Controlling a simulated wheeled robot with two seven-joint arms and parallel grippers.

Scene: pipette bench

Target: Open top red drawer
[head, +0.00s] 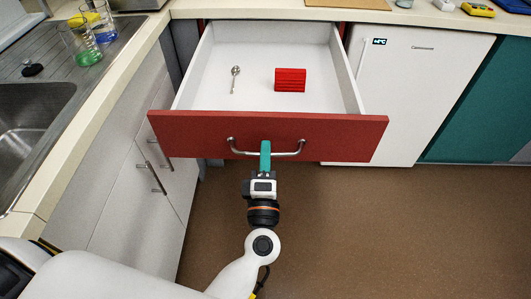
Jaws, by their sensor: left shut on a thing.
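The top red drawer (340,130) is pulled out, and its white interior shows in the head view. Its metal bar handle (236,149) runs across the middle of the red front. My left gripper (265,148) is shut on the handle near its middle, with its arm coming in from the lower left. The drawer holds a small metal spoon-like item (235,79) and a red ribbed block (290,80). My right gripper does not show.
A white appliance (415,90) stands right of the drawer. White cabinets with handles (135,200) and a sink (25,130) are at the left. Glass beakers (82,45) stand beside the sink. The brown floor (400,230) at the right is clear.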

